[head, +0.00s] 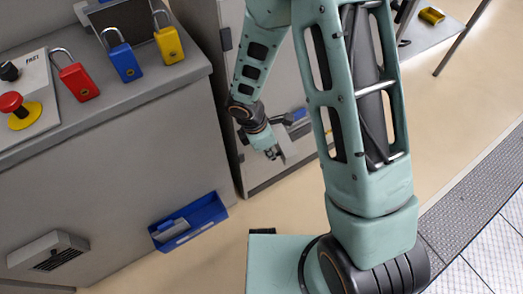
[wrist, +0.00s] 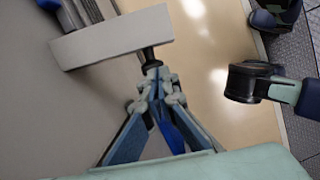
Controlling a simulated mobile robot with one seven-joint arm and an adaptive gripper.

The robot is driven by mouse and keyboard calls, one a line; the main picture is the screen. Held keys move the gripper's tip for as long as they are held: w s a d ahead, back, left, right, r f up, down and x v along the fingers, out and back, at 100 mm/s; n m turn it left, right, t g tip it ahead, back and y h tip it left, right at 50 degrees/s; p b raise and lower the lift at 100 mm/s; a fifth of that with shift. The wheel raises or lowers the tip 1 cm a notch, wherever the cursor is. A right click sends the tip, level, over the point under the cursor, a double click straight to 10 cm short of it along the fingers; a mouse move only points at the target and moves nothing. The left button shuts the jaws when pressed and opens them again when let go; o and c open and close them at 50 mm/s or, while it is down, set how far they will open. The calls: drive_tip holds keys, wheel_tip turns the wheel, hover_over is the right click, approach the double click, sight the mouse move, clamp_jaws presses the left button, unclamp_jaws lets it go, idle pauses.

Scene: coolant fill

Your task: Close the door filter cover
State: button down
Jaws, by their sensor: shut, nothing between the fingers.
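A light grey slab-like part, which looks like the door filter cover (wrist: 112,38), juts out from a grey surface in the upper left of the wrist view. In the head view a pale part at the same place (head: 297,148) shows low on the tall grey cabinet's door, partly hidden by my arm. My gripper (wrist: 152,68) is shut and empty, its tips close to the cover's lower right edge. I cannot tell whether they touch it. My gripper also shows in the head view (head: 273,153), in front of the cabinet door.
A grey cabinet with red, blue and yellow padlocks (head: 123,57) and a red stop button (head: 11,102) stands at left. A blue tray (head: 188,222) is on its lower front. A louvred vent (head: 50,253) is left of that. Beige floor lies open to the right.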

drive_tip(key=shift+w+d+r, duration=0.1)
drive_tip(key=shift+w+d, duration=0.15)
drive_tip(key=shift+d, duration=0.3)
drive_tip(key=shift+w+d, duration=0.2)
drive_tip(key=shift+d, duration=0.35)
drive_tip(key=shift+d, duration=0.1)
